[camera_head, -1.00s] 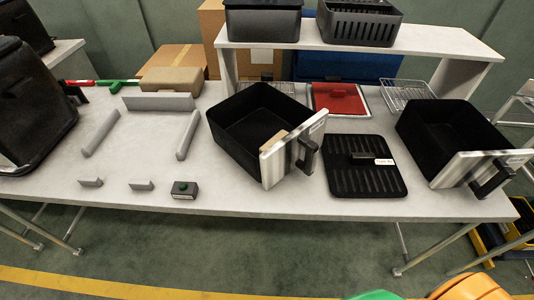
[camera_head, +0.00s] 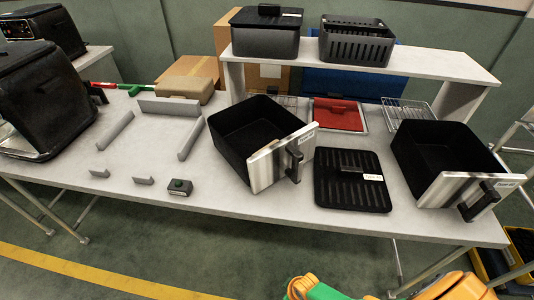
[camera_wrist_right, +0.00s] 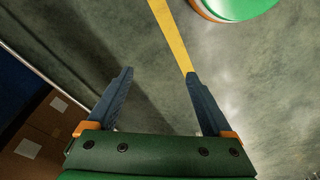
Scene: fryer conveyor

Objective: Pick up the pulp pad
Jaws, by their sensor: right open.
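A tan, cardboard-coloured block with a small tab on its front, which looks like the pulp pad (camera_head: 187,88), lies at the back of the table, behind the long grey bar. My right gripper (camera_wrist_right: 158,74) shows in the right wrist view with its two fingers wide apart and nothing between them. It points at floor with a yellow line, away from the pad. In the head view only green and orange arm parts show at the bottom edge. My left gripper is not seen.
Grey bars (camera_head: 168,107) frame a clear patch of table. Two black drawers (camera_head: 235,135) (camera_head: 425,150), a ribbed black plate (camera_head: 350,195) and a red pad (camera_head: 337,113) take up the right side. A raised shelf (camera_head: 400,60) stands behind; a black fryer (camera_head: 40,85) stands left.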

